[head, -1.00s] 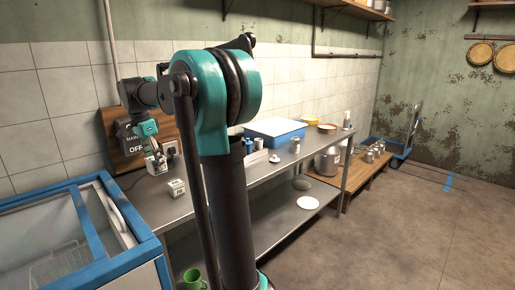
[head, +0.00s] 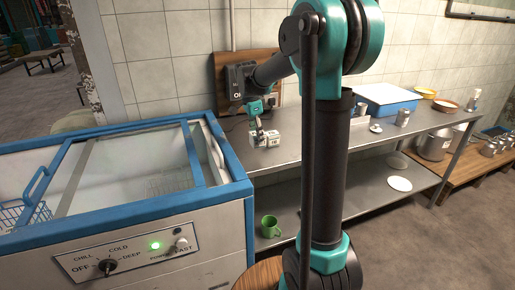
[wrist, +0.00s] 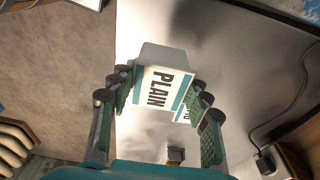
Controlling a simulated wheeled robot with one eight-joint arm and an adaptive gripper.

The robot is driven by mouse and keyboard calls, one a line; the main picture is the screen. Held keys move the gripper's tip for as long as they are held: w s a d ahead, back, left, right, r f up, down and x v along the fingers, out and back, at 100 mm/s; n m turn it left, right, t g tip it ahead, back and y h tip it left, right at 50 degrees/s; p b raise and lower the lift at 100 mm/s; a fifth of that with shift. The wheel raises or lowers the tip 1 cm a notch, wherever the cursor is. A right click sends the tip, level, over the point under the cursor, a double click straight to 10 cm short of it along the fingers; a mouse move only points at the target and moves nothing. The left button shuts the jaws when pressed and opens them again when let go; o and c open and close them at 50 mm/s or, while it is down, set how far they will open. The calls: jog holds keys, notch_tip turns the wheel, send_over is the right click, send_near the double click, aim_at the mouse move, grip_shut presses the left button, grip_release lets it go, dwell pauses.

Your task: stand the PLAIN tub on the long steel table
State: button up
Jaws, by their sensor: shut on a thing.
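The PLAIN tub (wrist: 164,85), white with a teal band and black lettering, is between the fingers of my gripper (wrist: 158,101) in the wrist view. The gripper is shut on it. In the head view my gripper (head: 261,134) is at the left part of the long steel table (head: 335,142), near the wall. The white tub (head: 271,139) shows there at the fingertips, low over the tabletop. I cannot tell whether its base touches the steel.
A blue-rimmed chest freezer (head: 245,187) stands left of the table. A blue tray with a white top (head: 388,97) and a metal can (head: 403,117) stand farther right on the table. A green mug (head: 269,226) is below. The tabletop's front middle is clear.

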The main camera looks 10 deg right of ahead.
aim_at(257, 147)
jog(key=shift+f, duration=2.95)
jog(key=o, duration=1.3)
jog(key=shift+c, duration=0.2)
jog(key=r, duration=0.3)
jog(key=a+r, duration=0.1)
jog(key=r, duration=0.7)
jog(key=shift+s+a+r, duration=0.15)
jog(key=shift+a+r, duration=0.1)
jog(key=shift+a, duration=0.1)
jog(key=shift+s, duration=0.2)
jog(key=s+d+f+n+t+y, duration=0.1)
jog(key=s+d+f+n+t, duration=0.1)
jog(key=s+f+n, duration=0.6)
jog(key=s+d+f+n+t, duration=0.1)
jog(key=s+d+f+n, duration=0.2)
jog(key=s, duration=1.5)
notch_tip(257, 147, down, 9)
jog(key=n, duration=0.4)
jog(key=shift+s+d+r+n+t+y, duration=0.15)
jog(key=shift+s+d+n+t+y, duration=0.05)
jog(key=shift+d+n+t+y, duration=0.2)
